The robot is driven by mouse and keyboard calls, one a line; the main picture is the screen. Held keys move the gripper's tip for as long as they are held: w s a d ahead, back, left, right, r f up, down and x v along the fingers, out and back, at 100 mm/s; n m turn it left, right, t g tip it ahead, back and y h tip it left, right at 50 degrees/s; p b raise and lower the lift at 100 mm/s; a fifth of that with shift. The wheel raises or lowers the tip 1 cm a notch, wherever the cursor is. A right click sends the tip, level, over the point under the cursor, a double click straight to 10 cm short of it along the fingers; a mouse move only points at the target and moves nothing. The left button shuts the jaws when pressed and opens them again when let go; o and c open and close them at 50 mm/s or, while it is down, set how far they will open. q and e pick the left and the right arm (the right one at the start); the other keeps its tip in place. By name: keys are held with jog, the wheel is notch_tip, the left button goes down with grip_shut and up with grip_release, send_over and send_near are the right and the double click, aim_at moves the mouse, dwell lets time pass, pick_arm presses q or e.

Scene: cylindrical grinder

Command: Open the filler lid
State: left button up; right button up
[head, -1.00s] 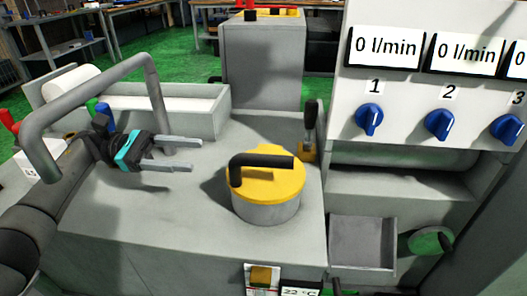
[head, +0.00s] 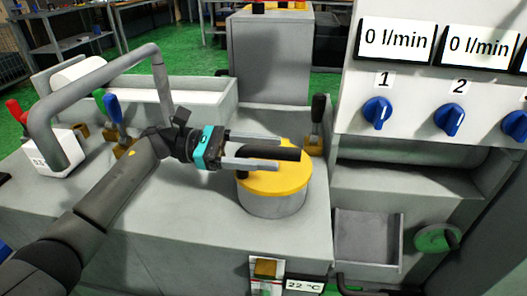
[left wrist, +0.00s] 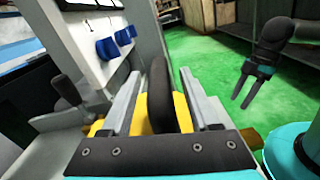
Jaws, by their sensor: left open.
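The yellow filler lid (head: 275,184) sits flat on a round grey filler neck (head: 272,204) on the machine top. A black bar handle (head: 288,154) stands on the lid. My left gripper (head: 279,153) is open, with one finger on each side of the handle; in the left wrist view the black handle (left wrist: 158,95) lies between the two fingers, with gaps showing. Part of the lid is hidden behind the gripper. My right gripper (left wrist: 246,90) shows only in the left wrist view, away over the green floor, with its fingers apart.
A grey bent pipe (head: 97,84) arches over the machine top at left. A black-handled lever (head: 317,122) stands just behind the lid. A panel with blue knobs (head: 377,113) rises at right, above an open grey tray (head: 366,238).

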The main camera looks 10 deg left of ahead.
pick_arm(q)
grip_shut()
dwell(0.5)
dwell(0.9)
